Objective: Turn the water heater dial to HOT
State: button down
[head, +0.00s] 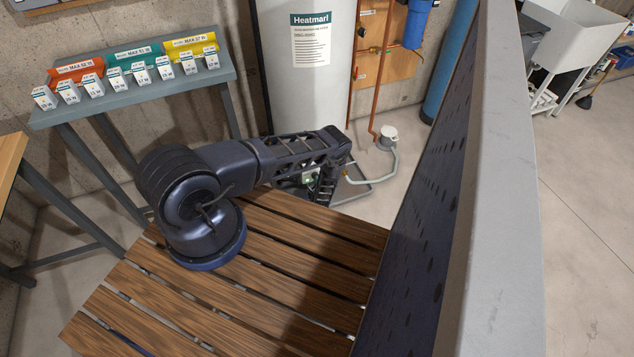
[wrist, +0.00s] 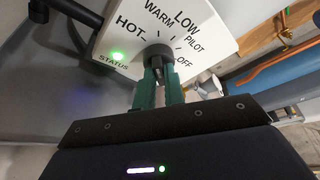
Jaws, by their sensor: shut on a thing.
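The water heater (head: 305,75) is a tall pale cylinder with a Heatmarl label in the head view. In the wrist view its white control panel (wrist: 205,45) carries the words HOT, WARM, LOW, PILOT and OFF, and a lit green status light. The dark round dial (wrist: 156,52) sits below these words. My gripper (wrist: 158,85), with green fingers, is shut on the dial. Which word the dial's pointer faces cannot be told. In the head view my arm hides most of the panel and the dial.
A slatted wooden surface (head: 240,290) lies under my arm. A perforated panel (head: 415,210) stands close on the right. A grey rack (head: 135,75) holds colored boxes at left. Copper pipes (head: 376,80) and a small white-capped vessel (head: 388,135) are beside the heater.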

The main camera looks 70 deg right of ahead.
jog(key=n, duration=0.1)
jog(key=n+h, duration=0.2)
jog(key=n, duration=0.1)
jog(key=shift+a+f, duration=0.15)
jog(key=shift+f, duration=0.1)
jog(key=shift+w, duration=0.1)
dwell(0.3)
jog(key=c, duration=1.5)
grip_release()
jog(key=v, duration=1)
jog(key=shift+a, duration=0.4)
